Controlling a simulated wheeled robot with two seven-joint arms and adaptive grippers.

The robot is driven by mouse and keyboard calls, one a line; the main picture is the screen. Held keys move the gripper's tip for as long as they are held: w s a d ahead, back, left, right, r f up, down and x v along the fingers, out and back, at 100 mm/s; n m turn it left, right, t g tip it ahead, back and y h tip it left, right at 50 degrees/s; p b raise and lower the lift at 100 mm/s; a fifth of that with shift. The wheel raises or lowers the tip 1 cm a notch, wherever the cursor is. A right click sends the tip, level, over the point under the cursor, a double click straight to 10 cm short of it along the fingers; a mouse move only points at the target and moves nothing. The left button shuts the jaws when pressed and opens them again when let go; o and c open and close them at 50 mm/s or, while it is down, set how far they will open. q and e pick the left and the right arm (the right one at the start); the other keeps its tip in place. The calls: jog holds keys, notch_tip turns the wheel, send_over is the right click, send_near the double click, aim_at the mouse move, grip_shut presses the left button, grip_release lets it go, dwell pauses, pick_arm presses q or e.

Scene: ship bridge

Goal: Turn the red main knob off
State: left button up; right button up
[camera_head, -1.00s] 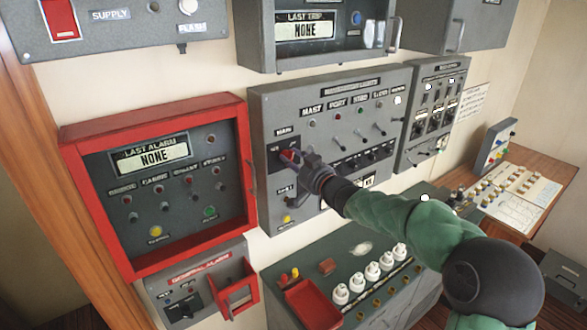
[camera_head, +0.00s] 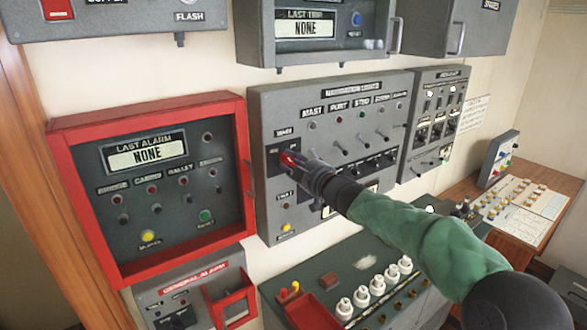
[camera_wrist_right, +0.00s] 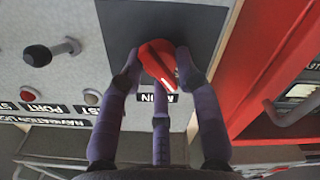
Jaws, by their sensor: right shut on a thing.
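The red main knob (camera_head: 289,159) sits on a dark plate at the left of the grey navigation lights panel (camera_head: 262,107), under the "MAIN" label. My right gripper (camera_head: 298,162) reaches it from the right and hides part of it. In the right wrist view the red knob (camera_wrist_right: 158,62) lies between the fingers of my right gripper (camera_wrist_right: 158,72), which are shut on it. There the knob looks tilted against the dark plate (camera_wrist_right: 200,20). My left gripper is not in view.
A red-framed alarm box (camera_head: 243,180) stands just left of the panel. Small toggle switches (camera_head: 338,145) lie right of the knob. A console (camera_head: 350,250) with white fittings is below. A grey box (camera_head: 320,60) hangs above.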

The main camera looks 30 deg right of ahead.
jog(key=shift+a+r+n+b, duration=0.1)
jog(key=shift+r+n+b, duration=0.25)
jog(key=shift+n, duration=0.55)
grip_shut()
jog(key=o, duration=1.1)
grip_release()
jog(key=shift+a+f, duration=0.15)
jog(key=shift+a, duration=0.05)
jog(key=shift+f, duration=0.1)
jog(key=shift+d, duration=0.15)
